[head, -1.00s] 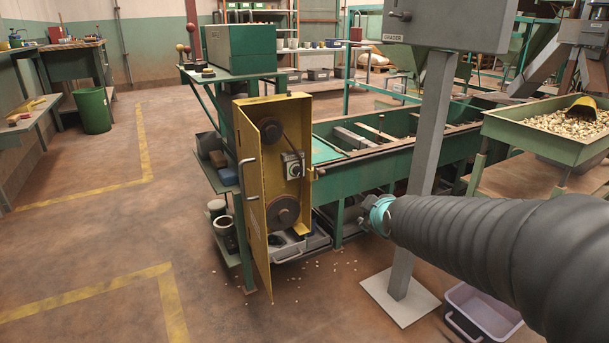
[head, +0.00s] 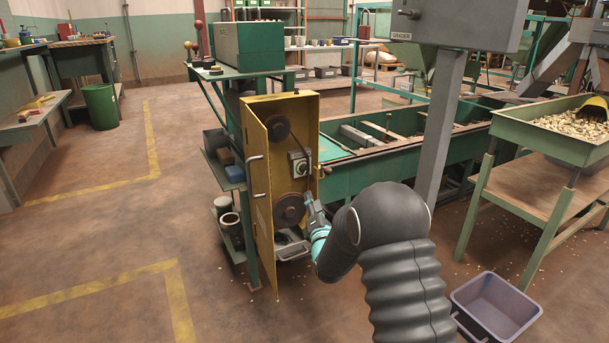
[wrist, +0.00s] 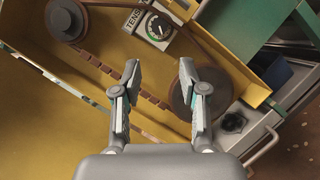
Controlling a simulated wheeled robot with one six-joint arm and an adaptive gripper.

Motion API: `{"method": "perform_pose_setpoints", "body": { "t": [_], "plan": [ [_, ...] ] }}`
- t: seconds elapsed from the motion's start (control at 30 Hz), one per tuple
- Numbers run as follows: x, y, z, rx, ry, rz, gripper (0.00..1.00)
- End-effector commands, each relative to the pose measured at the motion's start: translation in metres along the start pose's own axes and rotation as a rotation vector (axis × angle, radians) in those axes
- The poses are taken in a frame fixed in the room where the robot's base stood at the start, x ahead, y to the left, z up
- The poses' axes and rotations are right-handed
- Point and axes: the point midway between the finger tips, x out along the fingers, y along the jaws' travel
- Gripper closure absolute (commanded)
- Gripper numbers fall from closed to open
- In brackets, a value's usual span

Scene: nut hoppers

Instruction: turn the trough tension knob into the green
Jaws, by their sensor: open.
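The tension knob (wrist: 158,27) is a dark round knob with a pale pointer on a light dial with a green band, beside a plate reading "TENS". In the head view the knob (head: 300,167) is on a small grey box inside the open yellow guard cabinet (head: 309,105). My gripper (wrist: 160,70) is open and empty, its fingertips apart from the knob. In the head view my gripper (head: 312,204) is below and right of the knob, by the lower pulley.
A belt runs between the upper pulley (wrist: 66,19) and the lower pulley (wrist: 197,88). The yellow door (head: 257,195) stands open on the left. A grey post (head: 439,130) and a tub (head: 495,305) are at right.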

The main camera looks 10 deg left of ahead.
Motion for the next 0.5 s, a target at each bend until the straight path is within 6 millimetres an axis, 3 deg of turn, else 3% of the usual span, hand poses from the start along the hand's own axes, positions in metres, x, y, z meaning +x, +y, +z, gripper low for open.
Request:
{"method": "perform_pose_setpoints", "body": {
  "t": [0.23, 0.5],
  "plan": [
    [0.013, -0.002, -0.005, -0.031, -0.011, 0.020, 0.57],
    [0.058, -0.001, -0.004, -0.029, -0.010, 0.019, 0.57]
  ]
}}
